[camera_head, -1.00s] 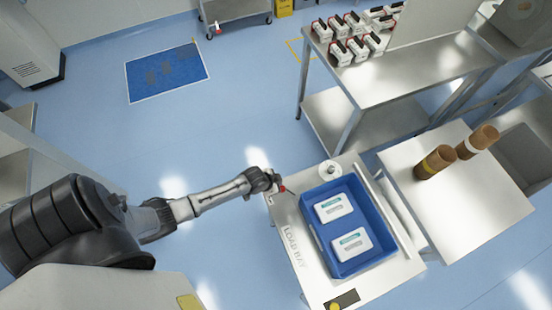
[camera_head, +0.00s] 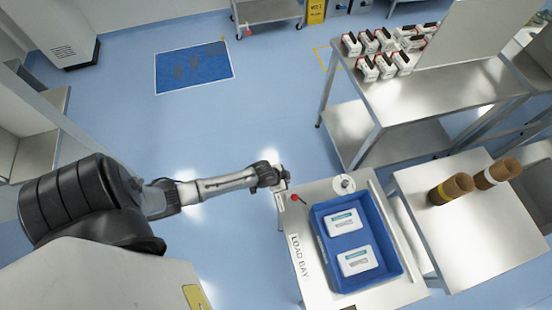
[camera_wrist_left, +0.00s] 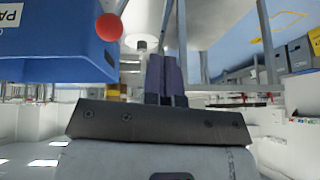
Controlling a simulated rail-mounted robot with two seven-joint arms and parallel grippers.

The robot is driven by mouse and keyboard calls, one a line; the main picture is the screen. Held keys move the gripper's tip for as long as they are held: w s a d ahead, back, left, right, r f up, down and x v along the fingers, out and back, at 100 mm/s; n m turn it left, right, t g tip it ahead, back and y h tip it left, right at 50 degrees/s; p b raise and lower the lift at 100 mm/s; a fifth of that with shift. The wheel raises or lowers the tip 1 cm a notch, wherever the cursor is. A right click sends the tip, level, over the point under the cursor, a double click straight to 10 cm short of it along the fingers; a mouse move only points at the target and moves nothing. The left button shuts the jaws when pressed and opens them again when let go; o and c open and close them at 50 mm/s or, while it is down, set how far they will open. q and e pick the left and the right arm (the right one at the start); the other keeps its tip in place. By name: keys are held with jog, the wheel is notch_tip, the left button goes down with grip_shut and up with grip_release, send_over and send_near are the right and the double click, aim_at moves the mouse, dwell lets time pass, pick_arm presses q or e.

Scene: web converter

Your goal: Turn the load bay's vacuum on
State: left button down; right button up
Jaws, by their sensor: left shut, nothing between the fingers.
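The load bay (camera_head: 301,262) is a pale metal table with "LOAD BAY" lettered along its left edge. A red ball knob (camera_head: 295,198) on a thin dark lever is at its far left corner. The knob also shows large at the upper left of the left wrist view (camera_wrist_left: 109,27). My left gripper (camera_head: 283,187) is beside the knob, just to its left in the head view. Its dark fingers (camera_wrist_left: 167,75) are shut together and empty, with the knob to their left, apart from them in the wrist view. My right gripper is out of view.
A blue tray (camera_head: 318,240) with two white packs (camera_head: 345,222) sits on the load bay, and a white round fitting (camera_head: 344,183) stands behind it. A side table (camera_head: 470,238) with brown rolls (camera_head: 452,189) is at right. Open blue floor lies behind my arm.

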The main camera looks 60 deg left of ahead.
pick_arm(q)
jog(key=s+d+r, duration=0.1)
jog(key=s+r, duration=0.4)
jog(key=r, duration=0.2)
jog(key=shift+d, duration=0.15)
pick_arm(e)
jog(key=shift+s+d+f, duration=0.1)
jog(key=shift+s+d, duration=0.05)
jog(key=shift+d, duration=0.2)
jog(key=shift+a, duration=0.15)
pick_arm(q)
jog(key=shift+s+f, duration=0.1)
